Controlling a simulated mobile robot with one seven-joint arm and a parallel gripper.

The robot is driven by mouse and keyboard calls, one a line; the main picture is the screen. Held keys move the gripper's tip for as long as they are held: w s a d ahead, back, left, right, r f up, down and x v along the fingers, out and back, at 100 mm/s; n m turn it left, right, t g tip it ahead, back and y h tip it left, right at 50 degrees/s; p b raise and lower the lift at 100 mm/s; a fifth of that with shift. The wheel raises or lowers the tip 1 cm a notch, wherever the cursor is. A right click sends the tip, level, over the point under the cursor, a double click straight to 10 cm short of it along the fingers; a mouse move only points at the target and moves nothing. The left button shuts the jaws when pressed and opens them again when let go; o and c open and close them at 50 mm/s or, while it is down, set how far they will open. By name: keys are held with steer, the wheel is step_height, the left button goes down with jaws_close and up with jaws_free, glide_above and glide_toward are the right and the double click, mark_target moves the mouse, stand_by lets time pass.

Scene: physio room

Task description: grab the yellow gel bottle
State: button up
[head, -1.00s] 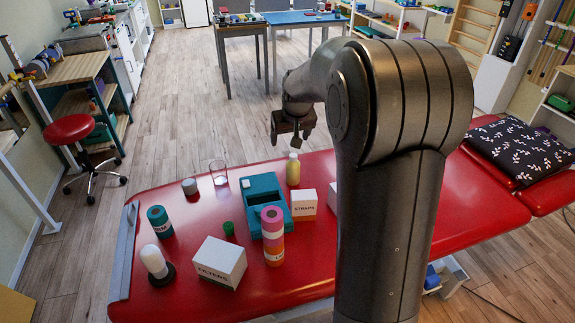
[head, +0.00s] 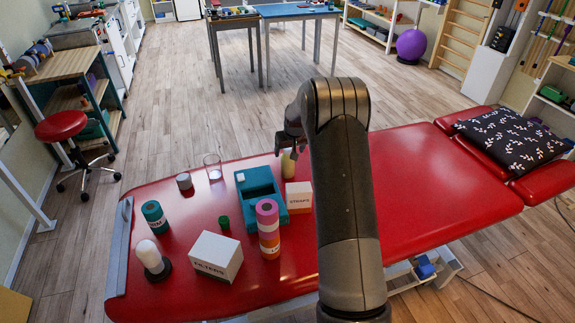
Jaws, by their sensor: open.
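The yellow gel bottle (head: 288,168) stands upright on the red treatment table (head: 420,190), behind the white STRAPS box and beside the teal tray. My gripper (head: 286,148) is at the top of the bottle, pointing down, with its jaws open. The fingers overlap the bottle's upper part in the picture, and its cap is hidden. I cannot tell whether they touch it.
Close by stand the STRAPS box (head: 299,197), the teal tray (head: 243,190) and a pink and orange roll stack (head: 268,228). A FILTERS box (head: 216,256), a green cap (head: 223,222) and a glass (head: 213,167) stand left. The table's right middle is clear.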

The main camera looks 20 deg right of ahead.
mark_target(288, 162)
steer(key=shift+x, duration=3.1)
steer(key=shift+c, duration=0.4)
steer(key=c, duration=1.2)
steer(key=shift+o, duration=0.2)
